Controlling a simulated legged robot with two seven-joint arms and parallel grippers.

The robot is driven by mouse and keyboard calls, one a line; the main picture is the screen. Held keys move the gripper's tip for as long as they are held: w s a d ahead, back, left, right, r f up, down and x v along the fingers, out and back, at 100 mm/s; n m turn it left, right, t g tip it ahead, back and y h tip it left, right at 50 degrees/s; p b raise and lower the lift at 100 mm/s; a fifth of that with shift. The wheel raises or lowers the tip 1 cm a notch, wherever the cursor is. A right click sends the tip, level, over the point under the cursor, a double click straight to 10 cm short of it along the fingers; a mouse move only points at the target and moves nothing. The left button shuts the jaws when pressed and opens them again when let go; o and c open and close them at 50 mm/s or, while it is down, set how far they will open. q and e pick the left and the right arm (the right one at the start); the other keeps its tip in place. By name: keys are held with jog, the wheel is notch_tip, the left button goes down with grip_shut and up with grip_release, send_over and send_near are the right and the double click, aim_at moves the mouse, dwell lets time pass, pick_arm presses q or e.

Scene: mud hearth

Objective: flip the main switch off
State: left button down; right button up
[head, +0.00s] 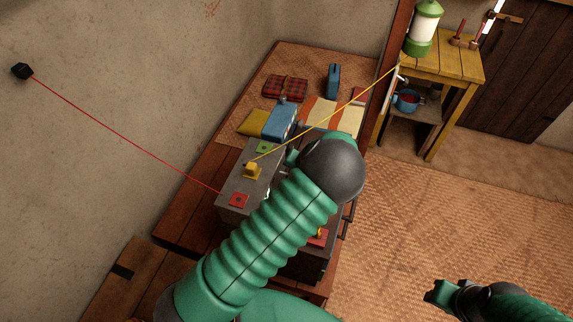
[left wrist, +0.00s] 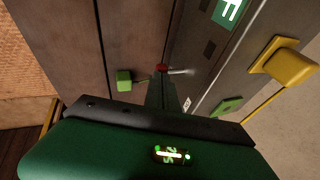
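A grey box (head: 232,207) with a yellow connector, green and red squares on top stands on the wooden bench. In the left wrist view, a small metal lever (left wrist: 181,71) with a red end is on the box's face, near a green label with white lettering (left wrist: 230,10); it may be the main switch, but I cannot tell its position. My left gripper (left wrist: 160,92) shows edge-on just before the lever; contact and opening are unclear. In the head view, my left arm hides it and the box's front. My right gripper (head: 432,291) is low at right, away from the box, its opening unclear.
A yellow cord (head: 330,112) runs from the box's yellow connector (head: 252,170) toward a lantern (head: 424,27). A red cord (head: 125,134) runs to a black wall fitting (head: 22,71). A blue device (head: 280,121) sits behind the box. The woven floor (head: 440,210) at right is clear.

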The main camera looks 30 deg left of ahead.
pick_arm(q)
jog(key=shift+w+d+f, duration=0.15)
jog(key=shift+w+f, duration=0.1)
jog(key=shift+f, duration=0.25)
jog(key=shift+w+d+f+b, duration=0.1)
jog(key=shift+w+f+b, duration=0.05)
jog(key=shift+f+b, duration=0.4)
jog(key=shift+s+r, duration=0.2)
jog(key=shift+s, duration=0.1)
jog(key=shift+a, duration=0.2)
jog(key=shift+s+a+r+p, duration=0.1)
jog(key=shift+a+r+p, duration=0.25)
jog(key=shift+a, duration=0.05)
jog(key=shift+a, duration=0.15)
